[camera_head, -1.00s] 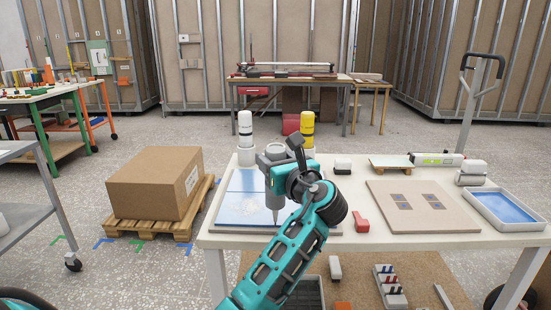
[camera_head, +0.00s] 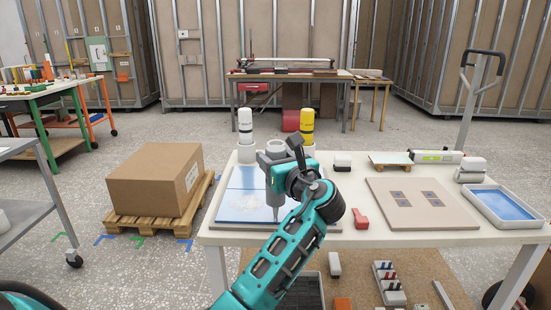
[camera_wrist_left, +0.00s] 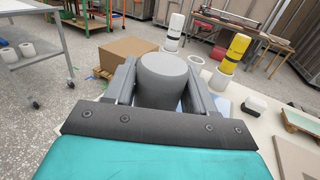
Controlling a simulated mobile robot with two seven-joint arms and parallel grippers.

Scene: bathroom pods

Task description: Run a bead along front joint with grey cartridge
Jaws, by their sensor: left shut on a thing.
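My left gripper (camera_head: 277,171) is shut on the grey cartridge (camera_head: 276,146). The cartridge is upright, its nozzle pointing down over the blue-and-white panel (camera_head: 240,204) at the table's left side. The nozzle tip is near the panel's lower part; I cannot tell whether it touches. In the left wrist view the grey cartridge (camera_wrist_left: 165,75) stands between the two fingers. The front joint is not clearly made out, partly hidden by my arm. A white cartridge (camera_head: 245,127) and a yellow cartridge (camera_head: 307,127) stand in holders behind the panel. My right gripper is not in view.
On the table (camera_head: 370,238) are a red tool (camera_head: 361,218), a beige board (camera_head: 421,203) with dark squares, and a blue-bottomed tray (camera_head: 502,206). A cardboard box (camera_head: 155,180) on a pallet is at left. A trolley (camera_head: 30,190) stands farther left.

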